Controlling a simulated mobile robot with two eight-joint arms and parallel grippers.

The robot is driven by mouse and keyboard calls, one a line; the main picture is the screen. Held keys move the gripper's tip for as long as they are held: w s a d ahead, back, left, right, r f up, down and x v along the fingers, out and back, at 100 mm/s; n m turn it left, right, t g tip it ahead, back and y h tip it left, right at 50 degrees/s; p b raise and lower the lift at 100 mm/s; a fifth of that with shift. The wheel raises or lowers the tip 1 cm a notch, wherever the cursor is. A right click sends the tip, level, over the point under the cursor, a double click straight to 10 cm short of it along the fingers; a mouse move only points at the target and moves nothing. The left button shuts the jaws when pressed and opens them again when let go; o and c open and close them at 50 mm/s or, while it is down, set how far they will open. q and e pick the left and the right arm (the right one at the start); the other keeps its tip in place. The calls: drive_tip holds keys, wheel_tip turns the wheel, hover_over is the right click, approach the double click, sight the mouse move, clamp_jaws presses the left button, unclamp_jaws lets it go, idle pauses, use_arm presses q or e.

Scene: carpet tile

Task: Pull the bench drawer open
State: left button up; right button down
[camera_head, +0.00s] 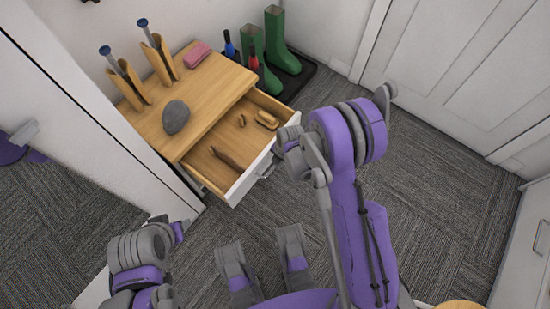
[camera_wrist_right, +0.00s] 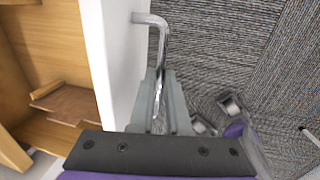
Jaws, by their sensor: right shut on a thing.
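The wooden bench (camera_head: 205,92) stands against the wall in the head view, and its drawer is pulled well out. The drawer has a white front (camera_head: 250,178) with a metal bar handle (camera_head: 267,166). In the right wrist view my right gripper (camera_wrist_right: 159,82) is shut on the handle (camera_wrist_right: 160,40), in front of the white drawer front (camera_wrist_right: 118,50). In the head view my right wrist partly hides the drawer's right end. Part of my left arm shows at lower left; its gripper does not show clearly.
A brown object (camera_head: 229,158) and a brush-like object (camera_head: 266,119) lie in the drawer. A grey stone (camera_head: 176,117) and pink block (camera_head: 197,54) are on the bench top. Green boots (camera_head: 280,45) stand on a dark tray behind. Carpet is clear before the drawer.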

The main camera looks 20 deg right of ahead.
drive_tip(key=c, duration=0.9)
unclamp_jaws()
drive_tip(key=r+p, duration=0.1)
drive_tip(key=r, duration=0.2)
drive_tip(key=s+d+r+p, duration=0.1)
drive_tip(key=r, duration=0.3)
drive_tip(key=r+p, duration=0.1)
drive_tip(key=r, duration=0.2)
drive_tip(key=shift+s+d+r, duration=0.15)
drive_tip(key=shift+s+r, duration=0.15)
drive_tip(key=shift+r, duration=0.05)
